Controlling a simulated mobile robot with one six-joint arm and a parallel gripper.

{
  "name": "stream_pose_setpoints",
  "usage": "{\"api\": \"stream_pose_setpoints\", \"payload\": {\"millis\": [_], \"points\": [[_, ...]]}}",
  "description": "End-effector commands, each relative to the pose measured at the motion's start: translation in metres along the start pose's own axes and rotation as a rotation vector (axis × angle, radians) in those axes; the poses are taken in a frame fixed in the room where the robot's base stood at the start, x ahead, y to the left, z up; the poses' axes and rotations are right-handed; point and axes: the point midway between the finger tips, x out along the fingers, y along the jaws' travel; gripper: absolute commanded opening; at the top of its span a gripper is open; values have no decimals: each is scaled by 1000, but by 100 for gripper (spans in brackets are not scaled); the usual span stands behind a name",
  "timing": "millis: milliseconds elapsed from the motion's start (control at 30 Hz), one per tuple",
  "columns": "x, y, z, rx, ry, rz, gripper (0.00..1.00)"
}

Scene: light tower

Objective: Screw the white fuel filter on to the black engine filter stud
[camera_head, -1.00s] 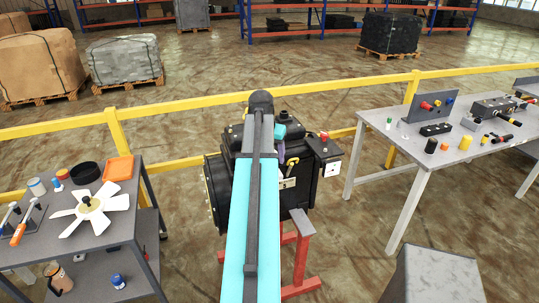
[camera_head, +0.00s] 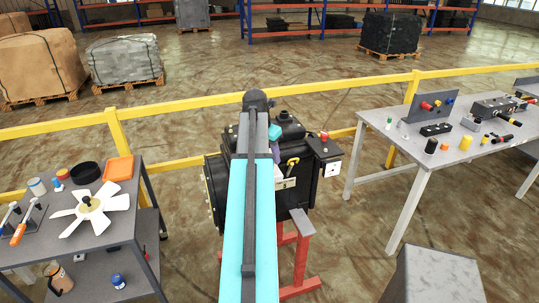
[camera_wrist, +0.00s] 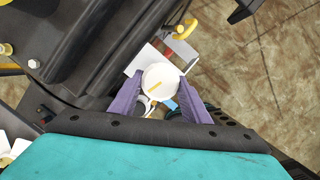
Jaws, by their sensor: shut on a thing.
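The white fuel filter (camera_wrist: 160,80) shows in the wrist view as a round white end with a short yellow mark. The two purple fingers of my gripper (camera_wrist: 160,88) are shut on its sides. The black engine (camera_head: 300,190) stands on a red stand in the middle of the head view, and its dark casing also fills the left of the wrist view (camera_wrist: 85,45). In the head view, my arm covers part of the engine and hides the filter. I cannot make out the filter stud, so I cannot tell whether the filter touches it.
A light grey bracket (camera_wrist: 147,58) lies close beyond the filter. A yellow-handled dipstick (camera_head: 292,162) sticks up on the engine. A grey cart (camera_head: 100,230) with a white fan is at left; a parts table (camera_head: 400,150) is at right. A yellow rail (camera_head: 200,107) runs behind.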

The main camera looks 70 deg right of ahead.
Motion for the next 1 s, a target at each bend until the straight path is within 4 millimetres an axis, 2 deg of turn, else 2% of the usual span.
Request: {"api": "stream_pose_setpoints", "payload": {"millis": [267,767,1000], "points": [[0,3,0,143,-1,-39,12],[1,3,0,190,0,-54,12],[2,4,0,334,0,-98,12]]}}
